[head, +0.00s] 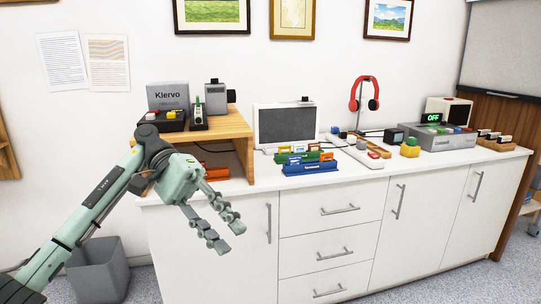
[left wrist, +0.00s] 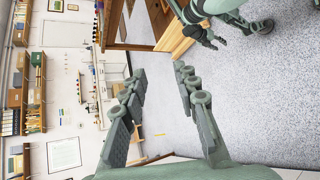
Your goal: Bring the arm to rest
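My left arm (head: 95,205) comes in from the left in the head view, raised in front of the white cabinet. Its left gripper (head: 229,236) hangs forward and down, in front of the cabinet doors, below the counter edge. The two grey fingers are spread, with nothing between them. The left wrist view also shows the left gripper (left wrist: 160,77) open and empty, with wall and floor far beyond. Part of what looks like my right arm (left wrist: 230,18) shows at the top right of that view; its finger state is unclear. The right gripper is outside the head view.
The white cabinet counter (head: 430,166) carries a wooden riser (head: 238,125), a monitor (head: 286,126), red headphones (head: 364,95) and a grey device (head: 440,138) reading OFF. A grey bin (head: 98,272) stands on the floor beneath my left arm. Framed prints (head: 387,19) hang above.

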